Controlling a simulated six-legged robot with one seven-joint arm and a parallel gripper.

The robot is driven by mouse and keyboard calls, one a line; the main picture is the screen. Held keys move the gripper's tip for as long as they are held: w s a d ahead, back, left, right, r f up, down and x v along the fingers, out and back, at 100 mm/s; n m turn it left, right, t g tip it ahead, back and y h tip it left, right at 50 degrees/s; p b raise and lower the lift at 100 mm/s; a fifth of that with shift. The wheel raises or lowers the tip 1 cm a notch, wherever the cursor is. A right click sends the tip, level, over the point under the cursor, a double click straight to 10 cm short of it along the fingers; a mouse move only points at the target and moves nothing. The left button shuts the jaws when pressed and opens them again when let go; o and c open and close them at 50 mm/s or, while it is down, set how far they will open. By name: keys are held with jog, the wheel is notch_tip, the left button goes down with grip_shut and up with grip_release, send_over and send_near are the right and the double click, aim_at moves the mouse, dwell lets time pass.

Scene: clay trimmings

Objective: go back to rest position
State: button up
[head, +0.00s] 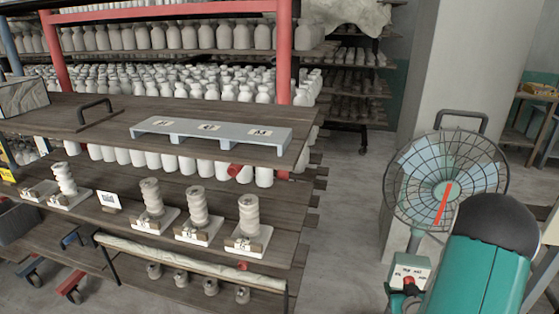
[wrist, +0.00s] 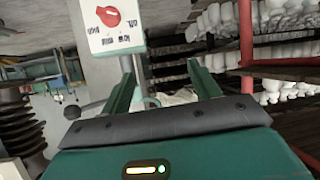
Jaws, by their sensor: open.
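My gripper (wrist: 160,75) shows in the wrist view as two green fingers held wide apart, with nothing between them. Beyond the fingertips is the pale control box (wrist: 112,22) of the fan, seen upside down, with a red knob (wrist: 120,16) and small lettering. I cannot tell the exact distance to it. In the head view the box (head: 411,266) stands at the lower right below the wire-caged fan (head: 446,186), partly beside my green arm, which ends in a black cap. My fingers are hidden there.
A wooden shelf unit (head: 75,128) fills the left, holding a grey-blue stand (head: 215,133) with lettered tags. Ridged clay pieces (head: 197,207) stand on pale bases on a lower shelf. A pillar (head: 450,70) rises behind the fan. Bare floor (head: 340,225) lies between shelves and fan.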

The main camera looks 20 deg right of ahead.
jog(key=w+a+r+n+g+y, duration=0.1)
jog(key=w+a+r+n+g, duration=0.15)
jog(key=a+r, duration=1.6)
jog(key=s+a+r+g+y, duration=0.2)
jog(key=s+a+r, duration=0.3)
jog(key=s+a, duration=0.3)
jog(key=s+a+r+n+g+y, duration=0.1)
jog(key=s+a+r, duration=0.5)
jog(key=s+a, duration=0.2)
jog(key=shift+s+a+r+g+y, duration=0.2)
jog(key=shift+a+g+y, duration=0.2)
jog(key=shift+a, duration=0.55)
